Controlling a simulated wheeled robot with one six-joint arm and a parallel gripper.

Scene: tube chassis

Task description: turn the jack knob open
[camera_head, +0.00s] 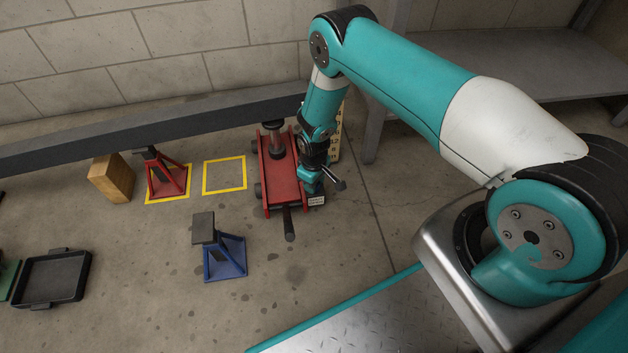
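The red floor jack (285,190) stands on the concrete floor under the dark beam, with its saddle post (275,142) at the far end. Its dark handle (289,224) sticks out at the near end. My gripper (313,186) points down at the jack's right side, close to its near end. I cannot tell whether it touches the jack. Its fingers are small and partly hidden, so I cannot tell whether they are open or shut. I cannot make out the jack knob clearly; my gripper and wrist cover that area.
A blue stand (225,258) is left of the jack, nearer me. A red stand (166,178) in a yellow square, an empty yellow square (224,162), and a wooden block (112,179) are farther left. The long beam (150,124) crosses above. A black tray (52,279) lies far left.

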